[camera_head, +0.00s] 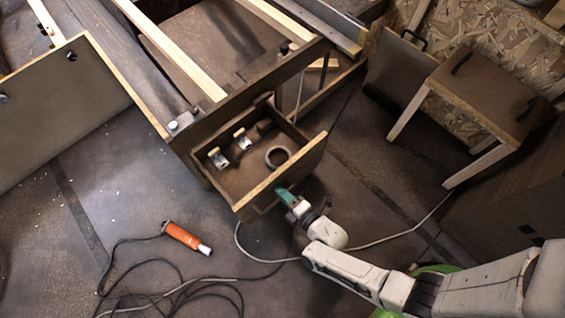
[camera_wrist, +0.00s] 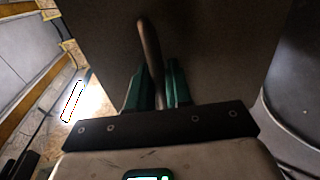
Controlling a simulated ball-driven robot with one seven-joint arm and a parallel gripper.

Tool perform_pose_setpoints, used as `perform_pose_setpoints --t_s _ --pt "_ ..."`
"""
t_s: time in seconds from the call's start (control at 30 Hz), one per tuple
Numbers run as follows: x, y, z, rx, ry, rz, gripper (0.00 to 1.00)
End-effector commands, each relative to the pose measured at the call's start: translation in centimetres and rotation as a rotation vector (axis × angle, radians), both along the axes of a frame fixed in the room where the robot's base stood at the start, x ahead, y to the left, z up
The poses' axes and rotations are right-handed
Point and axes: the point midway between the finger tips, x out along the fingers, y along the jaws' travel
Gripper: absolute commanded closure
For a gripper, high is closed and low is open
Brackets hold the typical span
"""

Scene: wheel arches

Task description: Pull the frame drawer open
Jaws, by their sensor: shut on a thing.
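The frame drawer (camera_head: 292,178) stands pulled out from the wooden frame (camera_head: 245,88), and its inside shows in the head view. A roll-like ring (camera_head: 278,156) and small metal-and-white parts (camera_head: 241,140) lie in it. My gripper (camera_head: 284,194) is at the outer side of the drawer front. In the wrist view, the green fingers of my gripper (camera_wrist: 158,88) are shut around the dark, bar-like handle (camera_wrist: 148,45) on the drawer front (camera_wrist: 215,50). In the head view the handle is mostly hidden behind the front and my gripper.
An orange tool (camera_head: 182,236) with a dark cable lies on the floor at lower left. A pale cable (camera_head: 390,238) runs across the floor near my arm. A wooden stool-like piece (camera_head: 485,90) stands at upper right. Floor left of the drawer is mostly clear.

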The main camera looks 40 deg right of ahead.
Motion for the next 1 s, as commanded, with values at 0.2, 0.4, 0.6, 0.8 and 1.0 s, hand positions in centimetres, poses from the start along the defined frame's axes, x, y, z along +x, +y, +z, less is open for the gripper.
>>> perform_pose_setpoints --t_s 0.2,0.4,0.6,0.8,1.0 --pt "0.0 0.0 -0.1 0.0 0.002 0.0 0.65" --pt "0.0 0.0 0.0 0.0 0.001 0.0 0.65" --pt "-1.6 -0.1 0.4 0.0 0.004 -0.001 0.65" --pt "-5.3 0.0 1.2 0.001 0.004 -0.001 0.65" --pt "-8.7 0.0 1.8 0.001 0.005 -0.001 0.65"
